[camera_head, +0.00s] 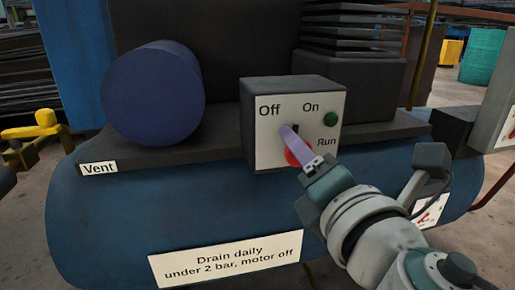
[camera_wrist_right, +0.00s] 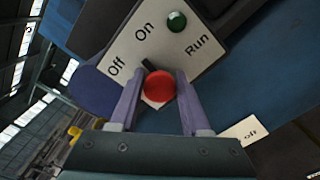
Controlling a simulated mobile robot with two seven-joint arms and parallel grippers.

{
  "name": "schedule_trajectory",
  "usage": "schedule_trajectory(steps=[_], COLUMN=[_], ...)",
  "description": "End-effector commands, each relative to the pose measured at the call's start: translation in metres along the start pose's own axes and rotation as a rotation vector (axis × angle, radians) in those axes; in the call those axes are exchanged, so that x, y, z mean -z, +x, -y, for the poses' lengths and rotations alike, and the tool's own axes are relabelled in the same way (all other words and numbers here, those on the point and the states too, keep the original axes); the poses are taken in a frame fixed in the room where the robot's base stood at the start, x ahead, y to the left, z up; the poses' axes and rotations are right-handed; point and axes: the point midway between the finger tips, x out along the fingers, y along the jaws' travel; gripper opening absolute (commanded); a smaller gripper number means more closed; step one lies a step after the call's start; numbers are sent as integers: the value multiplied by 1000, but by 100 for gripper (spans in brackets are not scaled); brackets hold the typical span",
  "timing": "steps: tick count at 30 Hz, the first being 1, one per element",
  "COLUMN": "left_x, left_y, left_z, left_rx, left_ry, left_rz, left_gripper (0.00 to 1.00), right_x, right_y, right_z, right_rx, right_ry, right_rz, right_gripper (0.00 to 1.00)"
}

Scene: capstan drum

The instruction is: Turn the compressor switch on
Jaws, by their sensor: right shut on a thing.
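The switch box (camera_head: 292,125) is dark with a white face marked Off on the left and On on the right. Its switch has a round red part (camera_head: 298,153) and a black part (camera_head: 295,130) above it, between the two labels. My right gripper (camera_head: 289,134) reaches the face from the lower right and partly covers the switch. In the right wrist view, the fingers of my right gripper (camera_wrist_right: 158,98) are on either side of the red part (camera_wrist_right: 160,87), shut on the switch. The exact contact is hard to see. My left gripper is not in view.
A green lamp (camera_head: 331,119) marked Run is right of the switch. The box stands on a dark shelf over the blue tank (camera_head: 110,225). A purple-blue cylinder (camera_head: 153,93) is left of the box. A gauge (camera_head: 432,211) is at the right, near my right arm.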

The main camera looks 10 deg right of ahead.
Motion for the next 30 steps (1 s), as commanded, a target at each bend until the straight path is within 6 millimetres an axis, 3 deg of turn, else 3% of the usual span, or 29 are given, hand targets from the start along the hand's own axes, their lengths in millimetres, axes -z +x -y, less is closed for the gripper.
schedule_trajectory(steps=[15, 30], left_x=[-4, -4], left_y=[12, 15], left_z=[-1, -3], left_rx=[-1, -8], left_ry=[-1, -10], left_rz=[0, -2], left_gripper=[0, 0], right_x=[1, 1], right_y=[0, 0], right_z=[2, 2], right_rx=[0, -1], right_ry=[456, 656], right_rz=[1, 0], right_gripper=[0, 0])
